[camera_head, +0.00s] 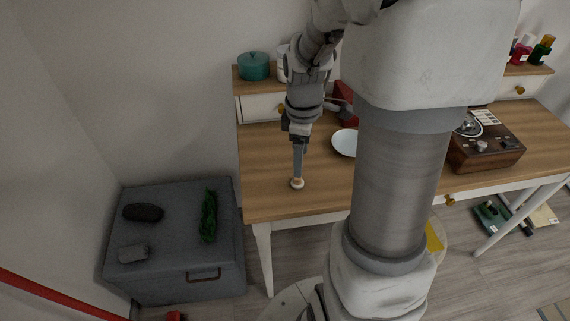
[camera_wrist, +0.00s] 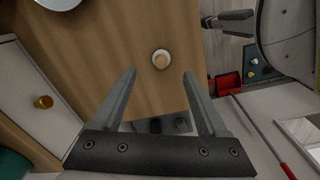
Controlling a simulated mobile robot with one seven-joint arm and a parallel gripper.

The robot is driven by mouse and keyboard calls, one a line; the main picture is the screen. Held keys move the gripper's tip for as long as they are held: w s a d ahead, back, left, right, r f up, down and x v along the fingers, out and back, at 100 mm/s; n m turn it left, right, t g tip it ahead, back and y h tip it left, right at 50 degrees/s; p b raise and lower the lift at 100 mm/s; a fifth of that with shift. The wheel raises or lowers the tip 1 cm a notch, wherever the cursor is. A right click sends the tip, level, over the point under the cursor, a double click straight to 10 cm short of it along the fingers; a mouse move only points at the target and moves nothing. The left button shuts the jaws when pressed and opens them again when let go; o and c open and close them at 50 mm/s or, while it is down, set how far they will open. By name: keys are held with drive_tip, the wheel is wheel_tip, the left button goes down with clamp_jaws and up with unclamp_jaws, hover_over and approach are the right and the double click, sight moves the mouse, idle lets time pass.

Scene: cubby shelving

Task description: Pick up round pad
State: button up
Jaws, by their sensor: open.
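The round pad (camera_wrist: 161,60) is a small tan disc with a white rim, lying on the wooden desk (camera_wrist: 110,40) close to its edge. In the head view the round pad (camera_head: 297,184) sits near the desk's front left corner, directly under my gripper. My gripper (camera_head: 298,176) points down at it, and its fingers partly cover it there. In the wrist view my gripper (camera_wrist: 160,72) is open and empty. The pad lies just beyond the fingertips, between their lines. I cannot tell the exact height of the fingertips above it.
A white plate (camera_head: 345,142) lies right of my gripper. A brown turntable-like box (camera_head: 484,144) stands farther right. A teal pot (camera_head: 253,66) is on the raised back shelf. A grey chest (camera_head: 172,270) with several items stands left of the desk. The desk's front left is mostly clear.

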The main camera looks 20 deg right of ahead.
sight(298, 180)
drive_tip(key=f+b, duration=0.1)
drive_tip(key=f, duration=0.2)
drive_tip(key=f+b, duration=0.1)
drive_tip(key=f, duration=0.3)
drive_tip(key=shift+w+a+f, duration=0.1)
drive_tip(key=shift+a+f, duration=0.1)
drive_tip(key=shift+f, duration=0.1)
drive_tip(key=shift+r, duration=0.1)
clamp_jaws()
